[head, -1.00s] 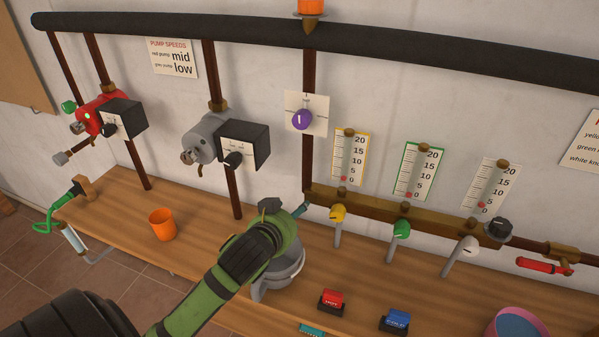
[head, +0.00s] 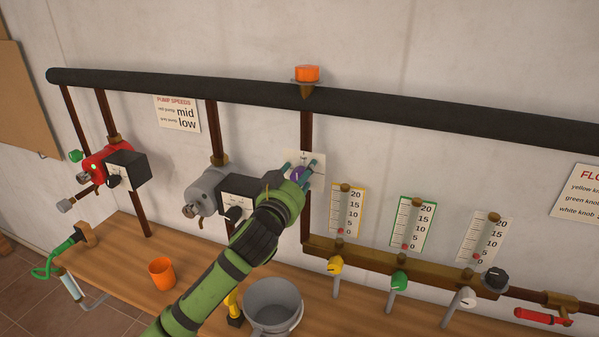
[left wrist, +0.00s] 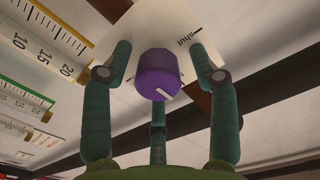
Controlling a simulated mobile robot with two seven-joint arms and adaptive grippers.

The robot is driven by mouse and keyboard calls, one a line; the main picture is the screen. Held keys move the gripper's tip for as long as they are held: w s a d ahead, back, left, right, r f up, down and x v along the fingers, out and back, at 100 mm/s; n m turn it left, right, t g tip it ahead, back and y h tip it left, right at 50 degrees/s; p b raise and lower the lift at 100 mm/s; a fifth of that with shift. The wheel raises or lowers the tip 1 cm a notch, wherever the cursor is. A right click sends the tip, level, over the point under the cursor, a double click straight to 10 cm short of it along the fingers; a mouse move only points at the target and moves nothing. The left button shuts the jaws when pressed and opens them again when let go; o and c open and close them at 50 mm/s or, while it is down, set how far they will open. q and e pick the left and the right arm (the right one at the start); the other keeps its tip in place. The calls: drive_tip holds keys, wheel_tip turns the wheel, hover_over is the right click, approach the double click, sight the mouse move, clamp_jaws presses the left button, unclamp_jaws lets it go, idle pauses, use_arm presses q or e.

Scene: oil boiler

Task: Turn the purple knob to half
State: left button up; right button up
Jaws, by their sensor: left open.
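The purple knob (head: 298,173) sits on a white plate (head: 318,160) fixed to the vertical brown pipe. In the head view my left gripper (head: 300,170) partly covers the knob and plate. In the left wrist view the knob (left wrist: 158,74) shows whole, with a white mark on its lower front rim. The plate (left wrist: 186,22) behind it carries the word "shut" at the right; its other labels are hidden or unreadable. My left gripper's teal fingers (left wrist: 160,85) are open around the knob, with gaps on both sides. My right gripper is not in view.
A grey pump (head: 205,188) with a black box stands left of my left arm. Gauges (head: 346,208) and a brass manifold (head: 400,267) lie right of the knob. A grey bucket (head: 273,305) and an orange cup (head: 161,273) stand on the wooden bench below.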

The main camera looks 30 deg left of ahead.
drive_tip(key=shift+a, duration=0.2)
use_arm(q)
drive_tip(key=c, duration=1.1)
drive_tip(key=shift+r+p, duration=0.2)
drive_tip(key=shift+p, duration=0.1)
drive_tip(key=shift+c, duration=0.3)
drive_tip(key=o, duration=1.2)
drive_tip(key=shift+m, duration=0.3)
drive_tip(key=shift+c, duration=0.2)
drive_tip(key=shift+f, duration=0.1)
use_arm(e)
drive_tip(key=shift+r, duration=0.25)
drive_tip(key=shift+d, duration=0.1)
use_arm(q)
drive_tip(key=v, duration=0.7)
drive_tip(key=shift+s, duration=0.2)
